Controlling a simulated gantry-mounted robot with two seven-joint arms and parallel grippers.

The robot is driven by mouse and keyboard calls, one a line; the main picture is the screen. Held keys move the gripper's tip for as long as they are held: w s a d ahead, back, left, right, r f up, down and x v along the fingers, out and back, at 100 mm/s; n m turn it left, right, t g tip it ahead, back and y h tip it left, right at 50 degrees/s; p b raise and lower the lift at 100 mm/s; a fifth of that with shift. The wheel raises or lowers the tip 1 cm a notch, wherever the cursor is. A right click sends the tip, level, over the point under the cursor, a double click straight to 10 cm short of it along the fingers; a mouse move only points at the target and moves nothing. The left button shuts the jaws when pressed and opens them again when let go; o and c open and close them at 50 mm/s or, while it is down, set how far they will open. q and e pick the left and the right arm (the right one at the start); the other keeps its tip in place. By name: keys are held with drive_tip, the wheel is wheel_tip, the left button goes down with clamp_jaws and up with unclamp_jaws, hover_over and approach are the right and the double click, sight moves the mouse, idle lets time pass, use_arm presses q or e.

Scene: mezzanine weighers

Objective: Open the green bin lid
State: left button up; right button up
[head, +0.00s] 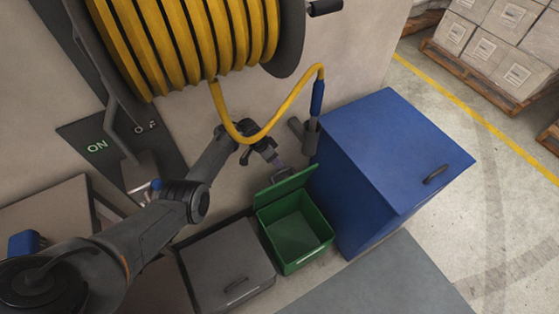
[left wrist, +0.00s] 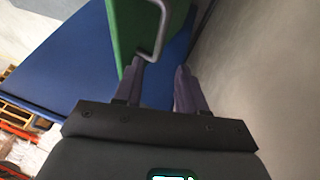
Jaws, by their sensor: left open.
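The green bin (head: 296,238) stands on the floor between a grey bin and a blue cabinet. Its green lid (head: 284,188) is raised and tilted back toward the wall, so the inside of the bin shows and looks empty. My left gripper (head: 281,170) is just behind the lid's upper edge. In the left wrist view the gripper (left wrist: 160,68) is open, with the grey lid handle (left wrist: 157,32) just ahead of the fingertips. The handle's lower end is near the left finger; I cannot tell if they touch. My right gripper is not in view.
A blue cabinet (head: 380,145) stands close on the right and a closed grey bin (head: 228,262) on the left. A yellow hose (head: 285,108) on a large reel hangs above my left arm. Cartons on pallets (head: 490,55) stand far right, beyond clear floor.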

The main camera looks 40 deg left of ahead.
use_arm(q)
drive_tip(key=shift+p+v, duration=0.55)
drive_tip(key=shift+v, duration=0.85)
